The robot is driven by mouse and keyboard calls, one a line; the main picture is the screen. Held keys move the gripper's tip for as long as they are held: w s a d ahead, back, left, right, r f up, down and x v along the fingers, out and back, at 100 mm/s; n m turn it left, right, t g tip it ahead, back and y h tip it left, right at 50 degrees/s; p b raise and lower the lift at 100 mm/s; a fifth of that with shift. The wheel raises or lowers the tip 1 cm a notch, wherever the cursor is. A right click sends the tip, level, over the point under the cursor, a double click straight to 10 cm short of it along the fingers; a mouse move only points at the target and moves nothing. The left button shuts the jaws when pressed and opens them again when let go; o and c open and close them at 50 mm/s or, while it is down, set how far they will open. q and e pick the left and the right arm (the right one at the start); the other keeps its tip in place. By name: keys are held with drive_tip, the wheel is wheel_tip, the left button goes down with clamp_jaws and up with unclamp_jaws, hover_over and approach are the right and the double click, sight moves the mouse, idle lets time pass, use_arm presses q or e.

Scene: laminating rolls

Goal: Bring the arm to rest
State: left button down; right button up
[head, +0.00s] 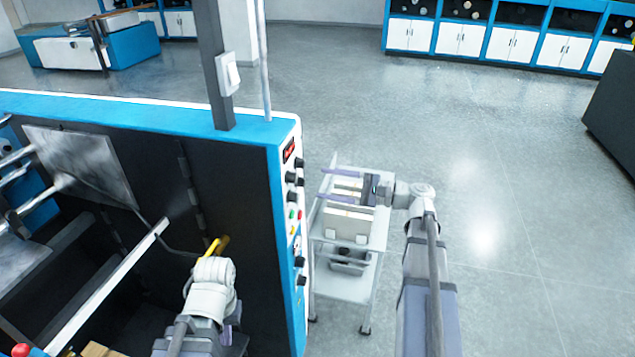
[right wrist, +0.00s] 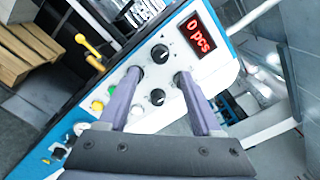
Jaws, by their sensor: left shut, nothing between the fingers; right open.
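My right gripper (head: 326,184) is open and empty in the head view, its two purple fingers pointing left above the small white cart. In the right wrist view my right gripper (right wrist: 158,76) has its fingers apart, with the machine's control panel (right wrist: 160,85) showing beyond and between them. My left gripper (head: 231,325) is low in the head view, in front of the machine's dark side; its fingers are mostly hidden behind my left wrist, and it is shut with nothing seen in it.
The blue and white laminating machine (head: 262,130) fills the left. A yellow handle (head: 213,247) shows just above my left wrist. The white cart (head: 345,285) stands beside the machine. The red display (right wrist: 194,36) reads "0 pcs". Grey floor (head: 480,170) is clear on the right.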

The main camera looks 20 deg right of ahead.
drive_tip(key=shift+s+d, duration=0.15)
drive_tip(key=shift+d, duration=0.05)
idle(0.3)
drive_tip(key=s+a+f+n+g+h+b, duration=0.2)
drive_tip(key=s+a+f+n+g+b, duration=0.15)
drive_tip(key=a+f, duration=0.5)
drive_tip(key=s+a+f+n+g+h+b, duration=0.2)
drive_tip(key=a+f+n+g+b, duration=0.15)
drive_tip(key=a+f, duration=0.55)
drive_tip(key=s+a+f+n+g+h+b, duration=0.1)
drive_tip(key=s+f+n+h+b, duration=0.2)
drive_tip(key=s+f+n+h, duration=0.3)
drive_tip(key=s+a+f+n+g+h+b, duration=0.2)
drive_tip(key=s+f+n+h+b, duration=0.2)
drive_tip(key=f, duration=0.8)
drive_tip(key=shift+s+f+n+h, duration=0.35)
drive_tip(key=shift+s+n+h, duration=0.9)
drive_tip(key=shift+s, duration=0.45)
drive_tip(key=shift+a, duration=0.1)
